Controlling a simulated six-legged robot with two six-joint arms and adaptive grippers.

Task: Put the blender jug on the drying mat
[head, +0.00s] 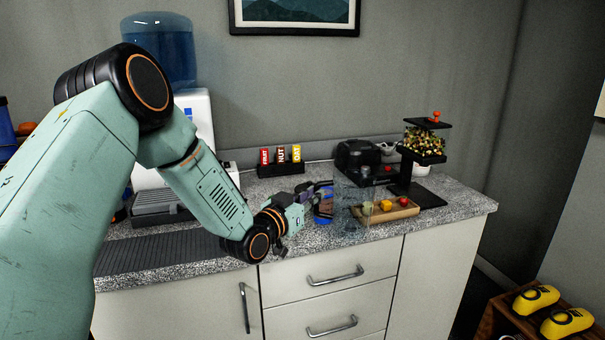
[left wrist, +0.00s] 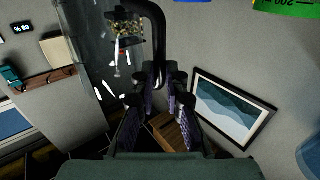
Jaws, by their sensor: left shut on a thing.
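The blender jug (head: 347,205) is clear, and its see-through body stands at the front of the counter, left of a wooden board. My left gripper (head: 312,202) is beside its left side. In the left wrist view the clear jug wall (left wrist: 88,45) is at upper left, and its black handle (left wrist: 155,25) runs down between the fingers of my left gripper (left wrist: 160,85), which is shut on it. I cannot tell whether the jug touches the counter. The drying mat (head: 160,254) is dark and ribbed, lying on the left counter, partly behind my left arm. My right gripper is out of view.
The wooden board (head: 400,212) holds small fruit pieces. A black appliance (head: 356,158) and a black stand with a hopper (head: 424,145) are behind it. A bar rack (head: 281,168) stands by the wall. A water dispenser (head: 160,55) rises behind the mat.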

